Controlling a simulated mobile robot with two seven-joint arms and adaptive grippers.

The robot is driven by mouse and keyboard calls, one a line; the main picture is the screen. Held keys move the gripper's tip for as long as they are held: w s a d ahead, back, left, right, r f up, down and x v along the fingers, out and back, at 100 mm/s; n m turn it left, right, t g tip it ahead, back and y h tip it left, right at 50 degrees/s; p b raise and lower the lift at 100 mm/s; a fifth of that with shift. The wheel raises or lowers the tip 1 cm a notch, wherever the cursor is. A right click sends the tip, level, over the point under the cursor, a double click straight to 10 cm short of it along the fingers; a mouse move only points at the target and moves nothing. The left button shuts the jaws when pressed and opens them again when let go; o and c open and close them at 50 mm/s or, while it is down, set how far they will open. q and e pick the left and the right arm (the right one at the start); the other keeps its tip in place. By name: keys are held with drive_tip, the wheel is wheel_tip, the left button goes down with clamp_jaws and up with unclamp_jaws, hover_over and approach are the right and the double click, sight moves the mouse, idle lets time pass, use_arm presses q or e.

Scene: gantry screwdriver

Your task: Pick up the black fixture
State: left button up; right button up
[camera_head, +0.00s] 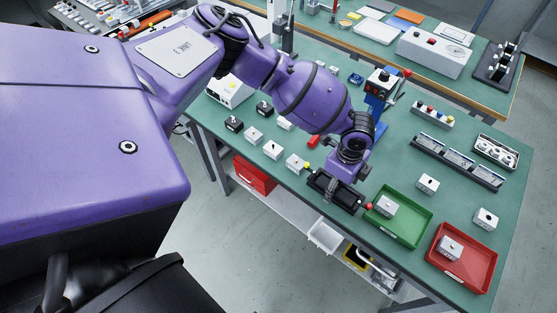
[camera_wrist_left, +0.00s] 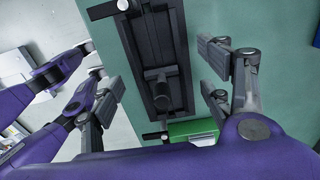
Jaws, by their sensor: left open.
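The black fixture (camera_head: 326,186) is a dark oblong piece at the front edge of the green bench, with small coloured knobs at its ends. It fills the middle of the left wrist view (camera_wrist_left: 158,55) as a long dark channel with a round post in it. My left gripper (camera_head: 343,178) is over the fixture, and its arm partly covers it. In the left wrist view my left gripper (camera_wrist_left: 158,85) is open, with fingers to either side of the fixture. I cannot tell whether they touch it. My right gripper is not in view.
A green tray (camera_head: 413,238) with a white block stands right of the fixture, and a red tray (camera_head: 485,265) farther right. Several white blocks line the bench left of the fixture. A blue stand (camera_head: 380,105) is behind. A red bin (camera_head: 253,175) sits on the shelf below.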

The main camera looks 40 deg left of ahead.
use_arm(q)
drive_tip(key=shift+s+a+f, duration=0.1)
drive_tip(key=shift+s+f, duration=0.2)
drive_tip(key=shift+f, duration=0.25)
drive_tip(key=shift+c, duration=0.5)
drive_tip(key=c, duration=1.6)
drive_tip(key=shift+c, duration=0.2)
